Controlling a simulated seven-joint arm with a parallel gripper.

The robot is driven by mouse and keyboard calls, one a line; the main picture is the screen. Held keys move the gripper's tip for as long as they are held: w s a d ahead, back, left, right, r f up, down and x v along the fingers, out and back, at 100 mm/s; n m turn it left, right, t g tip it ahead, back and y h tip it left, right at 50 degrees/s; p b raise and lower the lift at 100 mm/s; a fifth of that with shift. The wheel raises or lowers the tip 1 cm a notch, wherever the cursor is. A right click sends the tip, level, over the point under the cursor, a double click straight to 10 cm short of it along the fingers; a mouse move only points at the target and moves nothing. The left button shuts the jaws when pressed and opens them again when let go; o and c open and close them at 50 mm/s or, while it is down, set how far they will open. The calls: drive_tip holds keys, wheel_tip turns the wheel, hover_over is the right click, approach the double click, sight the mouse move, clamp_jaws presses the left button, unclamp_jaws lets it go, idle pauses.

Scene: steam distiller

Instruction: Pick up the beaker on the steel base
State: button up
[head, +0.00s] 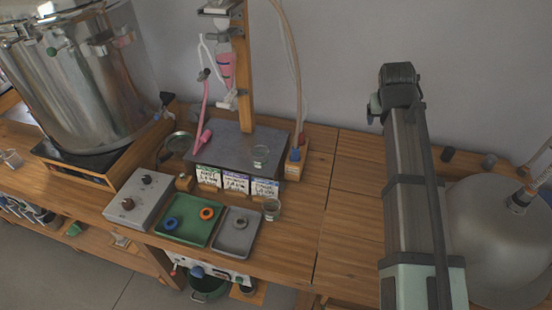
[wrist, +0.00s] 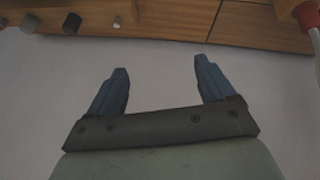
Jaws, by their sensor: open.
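A small clear glass beaker (head: 260,156) stands upright on the dark steel base (head: 225,143), near its front right part, behind the paper labels. A second small glass beaker (head: 271,209) stands on the wooden bench at the right edge of the grey tray. My gripper shows in the wrist view (wrist: 162,78) with its two blue fingers apart and nothing between them. In the head view my arm stands to the right of the steel base, well away from the beaker, and the fingers are not clearly seen there. The wrist view shows no beaker.
A wooden post (head: 243,70) with pink glassware and tubing rises from the steel base. A wooden block (head: 296,163) with a tube stands right of it. A green tray (head: 188,220) and a grey tray (head: 238,232) lie in front. The bench (head: 345,190) is clear between the base and my arm.

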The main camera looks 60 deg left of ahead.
drive_tip(key=s+a+f+n+g, duration=0.1)
drive_tip(key=s+a, duration=0.4)
drive_tip(key=s, duration=0.3)
drive_tip(key=s+a+g, duration=0.1)
drive_tip(key=s+a, duration=0.3)
drive_tip(key=s, duration=0.4)
drive_tip(key=n+g, duration=0.1)
drive_tip(key=g, duration=0.1)
approach(260, 154)
wheel_tip(260, 154, down, 3)
drive_tip(key=shift+r+y, duration=0.1)
drive_tip(key=shift+y, duration=0.4)
drive_tip(key=shift+d+x, duration=0.15)
drive_tip(key=shift+x, duration=1.25)
drive_tip(key=shift+d+x, duration=0.15)
drive_tip(key=shift+x, duration=1.25)
drive_tip(key=c, duration=1.1)
